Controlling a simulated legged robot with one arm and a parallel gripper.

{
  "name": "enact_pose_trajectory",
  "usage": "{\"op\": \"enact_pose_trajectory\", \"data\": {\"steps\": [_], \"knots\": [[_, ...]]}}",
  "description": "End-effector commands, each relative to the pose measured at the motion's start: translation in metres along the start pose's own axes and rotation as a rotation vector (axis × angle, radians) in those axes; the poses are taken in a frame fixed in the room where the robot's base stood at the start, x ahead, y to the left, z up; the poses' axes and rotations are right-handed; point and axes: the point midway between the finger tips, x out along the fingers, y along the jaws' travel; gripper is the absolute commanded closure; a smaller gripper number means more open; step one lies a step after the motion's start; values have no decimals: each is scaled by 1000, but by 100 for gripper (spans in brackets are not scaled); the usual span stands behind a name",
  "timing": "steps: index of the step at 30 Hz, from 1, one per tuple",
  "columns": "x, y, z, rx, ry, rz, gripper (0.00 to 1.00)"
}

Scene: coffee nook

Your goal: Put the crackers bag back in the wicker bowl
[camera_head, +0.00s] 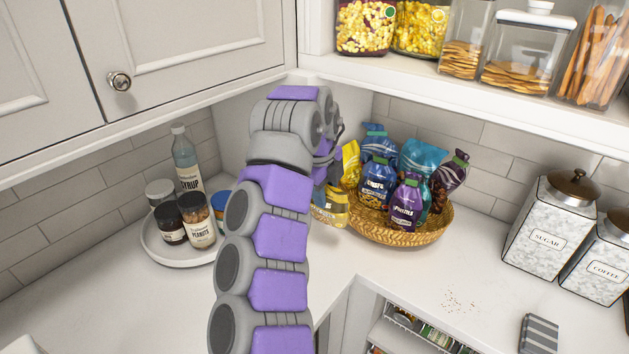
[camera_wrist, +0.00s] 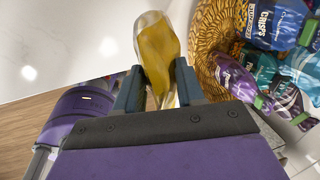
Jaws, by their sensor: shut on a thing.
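The crackers bag (camera_wrist: 160,50) is a yellow bag with a clear part, held between the fingers of my gripper (camera_wrist: 158,88). In the head view the yellow bag (camera_head: 332,208) shows just left of the wicker bowl, partly hidden by my arm; its label is not readable. The wicker bowl (camera_head: 395,237) stands in the counter corner, full of snack bags. In the wrist view its woven side (camera_wrist: 212,45) is right beside the held bag. I cannot tell whether they touch.
Several blue, teal and purple bags (camera_head: 405,203) and another yellow bag (camera_head: 351,163) crowd the bowl. A white tray (camera_head: 165,252) with jars and a syrup bottle stands left. Sugar (camera_head: 548,228) and coffee (camera_head: 598,262) canisters stand right. A shelf (camera_head: 440,82) overhangs the bowl. Crumbs lie on the front counter.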

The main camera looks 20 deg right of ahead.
Motion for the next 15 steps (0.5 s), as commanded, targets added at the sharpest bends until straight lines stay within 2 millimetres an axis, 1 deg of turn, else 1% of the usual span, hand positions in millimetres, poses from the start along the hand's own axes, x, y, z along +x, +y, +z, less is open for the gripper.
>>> {"op": "enact_pose_trajectory", "data": {"steps": [3, 7, 15], "knots": [[2, 1, -7, 30, 7, -2, 100], [4, -3, -10, 41, 9, -3, 100], [10, -24, -10, 43, 12, -4, 100]]}}
